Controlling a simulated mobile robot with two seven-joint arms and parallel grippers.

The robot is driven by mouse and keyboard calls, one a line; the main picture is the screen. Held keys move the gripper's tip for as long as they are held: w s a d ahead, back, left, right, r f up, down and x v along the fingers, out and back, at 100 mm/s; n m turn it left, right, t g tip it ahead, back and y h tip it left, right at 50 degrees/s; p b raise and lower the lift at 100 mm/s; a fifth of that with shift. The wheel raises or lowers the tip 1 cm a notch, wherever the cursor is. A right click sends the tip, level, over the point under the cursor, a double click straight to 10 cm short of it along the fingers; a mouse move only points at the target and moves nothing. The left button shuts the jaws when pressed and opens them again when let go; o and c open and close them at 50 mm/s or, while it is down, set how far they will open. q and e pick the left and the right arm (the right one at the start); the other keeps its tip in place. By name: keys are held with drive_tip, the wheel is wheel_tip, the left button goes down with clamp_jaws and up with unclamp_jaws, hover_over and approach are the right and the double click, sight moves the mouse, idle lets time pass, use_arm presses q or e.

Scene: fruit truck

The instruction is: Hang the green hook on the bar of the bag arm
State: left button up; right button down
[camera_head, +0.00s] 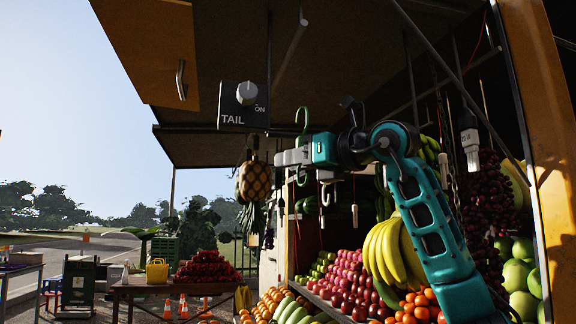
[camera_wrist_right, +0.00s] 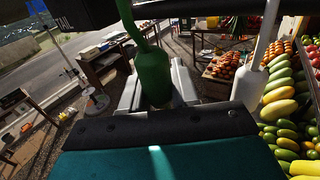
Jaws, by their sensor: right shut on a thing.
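The green hook (camera_head: 302,117) stands upright at my right gripper (camera_head: 290,157), its curved top above the fingers and a lower curl below them. My right gripper is shut on it. In the right wrist view the green hook (camera_wrist_right: 152,75) sits between the pale fingers of the gripper (camera_wrist_right: 158,92), its top cut off by the frame. A grey rod (camera_head: 291,46) slants down from the canopy above the hook, apart from it. I cannot tell whether it is the bar of the bag arm. My left gripper is not in view.
A TAIL switch box (camera_head: 244,106) hangs left of the hook. White hooks (camera_head: 325,195) hang below my wrist. Bananas (camera_head: 391,252) and fruit piles lie below. Open air lies at the far left.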

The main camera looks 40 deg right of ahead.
drive_tip(key=s+a, duration=0.1)
drive_tip(key=s, duration=0.8)
drive_tip(key=shift+s+a, duration=0.2)
drive_tip(key=shift+a, duration=0.15)
idle(0.4)
